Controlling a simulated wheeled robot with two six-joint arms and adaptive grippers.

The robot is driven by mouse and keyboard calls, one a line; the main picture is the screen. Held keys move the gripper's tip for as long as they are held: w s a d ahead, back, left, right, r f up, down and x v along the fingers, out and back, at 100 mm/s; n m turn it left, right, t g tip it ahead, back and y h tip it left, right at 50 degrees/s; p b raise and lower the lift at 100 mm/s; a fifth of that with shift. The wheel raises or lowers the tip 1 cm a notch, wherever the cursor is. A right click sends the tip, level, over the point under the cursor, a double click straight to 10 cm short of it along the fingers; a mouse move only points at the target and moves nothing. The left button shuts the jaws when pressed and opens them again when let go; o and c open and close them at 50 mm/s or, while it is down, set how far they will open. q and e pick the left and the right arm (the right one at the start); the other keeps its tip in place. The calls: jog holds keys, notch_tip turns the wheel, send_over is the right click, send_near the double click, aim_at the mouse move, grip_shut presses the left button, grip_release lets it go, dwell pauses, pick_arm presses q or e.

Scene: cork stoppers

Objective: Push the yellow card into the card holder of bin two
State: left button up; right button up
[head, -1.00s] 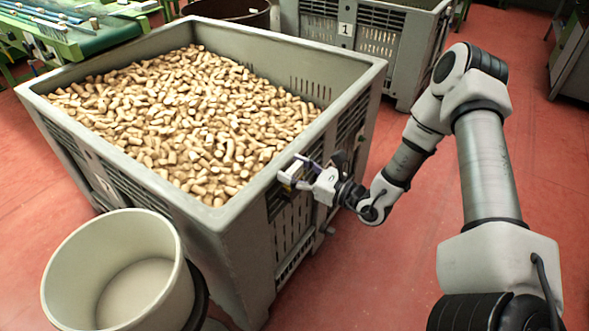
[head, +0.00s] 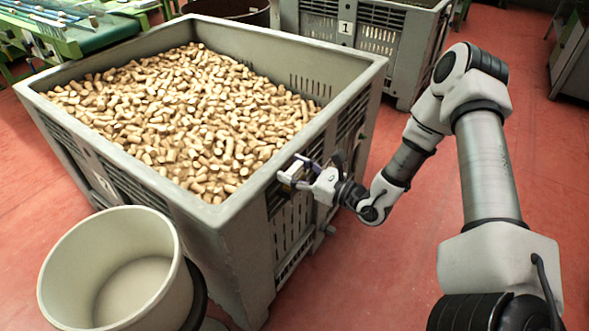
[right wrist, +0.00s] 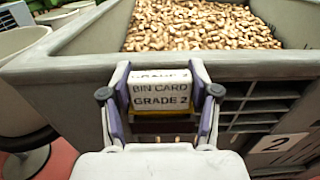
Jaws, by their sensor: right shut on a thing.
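The large grey bin (head: 235,225) is full of corks. In the right wrist view, a white plate with a 2 (right wrist: 277,143) is on its side. My right gripper (head: 306,172) is at the bin's near right wall, just below the rim. It is shut on the card (right wrist: 160,92), which reads BIN CARD GRADE 2. The card's lettered face looks white, with a yellow strip below it between the fingers. The card is upright, close against the bin wall. The card holder is not clearly seen behind the card and fingers. My left gripper is out of view.
A pale round tub (head: 115,270) stands at the bin's near left corner. Another grey bin marked 1 (head: 372,45) stands behind. A green conveyor (head: 85,32) is at the back left. Red floor is clear to the right of the bin.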

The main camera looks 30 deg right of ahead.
jog(key=shift+f+b, duration=0.45)
jog(key=shift+f, duration=0.05)
jog(key=o, duration=1.1)
jog(key=shift+r, duration=0.1)
jog(key=shift+c, duration=0.2)
jog(key=v, duration=0.6)
jog(key=shift+d, duration=0.15)
jog(key=shift+s+d, duration=0.1)
jog(key=shift+s, duration=0.6)
